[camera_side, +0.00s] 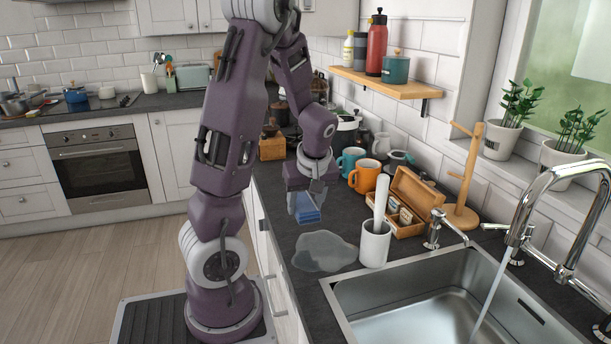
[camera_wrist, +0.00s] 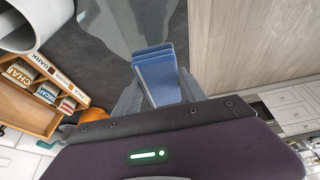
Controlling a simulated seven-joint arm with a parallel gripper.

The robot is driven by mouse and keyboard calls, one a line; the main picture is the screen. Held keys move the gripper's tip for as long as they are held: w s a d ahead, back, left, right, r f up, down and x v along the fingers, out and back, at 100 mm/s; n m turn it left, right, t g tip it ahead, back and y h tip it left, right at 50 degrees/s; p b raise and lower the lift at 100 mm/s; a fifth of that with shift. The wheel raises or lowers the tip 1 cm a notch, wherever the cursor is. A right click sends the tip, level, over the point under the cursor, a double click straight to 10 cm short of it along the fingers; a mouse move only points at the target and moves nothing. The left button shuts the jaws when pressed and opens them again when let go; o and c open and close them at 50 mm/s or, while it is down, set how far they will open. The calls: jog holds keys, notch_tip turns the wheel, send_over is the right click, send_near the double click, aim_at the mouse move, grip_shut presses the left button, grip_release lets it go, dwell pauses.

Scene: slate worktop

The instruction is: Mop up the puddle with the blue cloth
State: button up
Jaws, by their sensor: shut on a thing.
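The blue cloth (camera_side: 307,208) is folded and hangs between the fingers of my gripper (camera_side: 305,200), which is shut on it. In the wrist view the folded blue cloth (camera_wrist: 160,78) sticks out between the fingertips. The puddle (camera_side: 325,251) is a clear, irregular patch on the dark worktop, in front of the cloth and left of the white cup. In the wrist view part of the puddle (camera_wrist: 125,25) shows just beyond the cloth. The cloth appears to be at or a little above the worktop; I cannot tell whether it touches.
A white cup with a handle in it (camera_side: 375,246) stands at the puddle's right edge. Behind it are a wooden tea box (camera_side: 413,200), an orange mug (camera_side: 364,176) and a teal mug (camera_side: 350,160). The sink (camera_side: 430,300), with running water, lies in front. The worktop's edge is close on the left.

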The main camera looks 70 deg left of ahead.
jog(key=shift+f, duration=3.8)
jog(key=shift+d+r, duration=0.2)
jog(key=shift+d, duration=0.3)
jog(key=shift+d+r, duration=0.2)
jog(key=shift+d, duration=0.25)
jog(key=d, duration=0.7)
jog(key=shift+d, duration=0.35)
jog(key=shift+w+d, duration=0.1)
jog(key=shift+w, duration=1)
jog(key=shift+w+a, duration=0.15)
jog(key=shift+a, duration=0.25)
jog(key=a, duration=0.9)
jog(key=shift+a, duration=0.1)
jog(key=shift+w+d, duration=0.2)
jog(key=shift+w, duration=1.05)
jog(key=d, duration=0.9)
jog(key=shift+s+d, duration=0.1)
jog(key=shift+d, duration=0.1)
jog(key=shift+s, duration=1.25)
jog(key=a, duration=0.5)
jog(key=shift+a, duration=0.4)
jog(key=a, duration=0.3)
jog(key=shift+a, duration=0.15)
jog(key=shift+w+a+r, duration=0.1)
jog(key=shift+a+r, duration=0.1)
jog(key=shift+a, duration=0.1)
jog(key=shift+f, duration=0.1)
grip_shut()
jog(key=shift+r, duration=3.2)
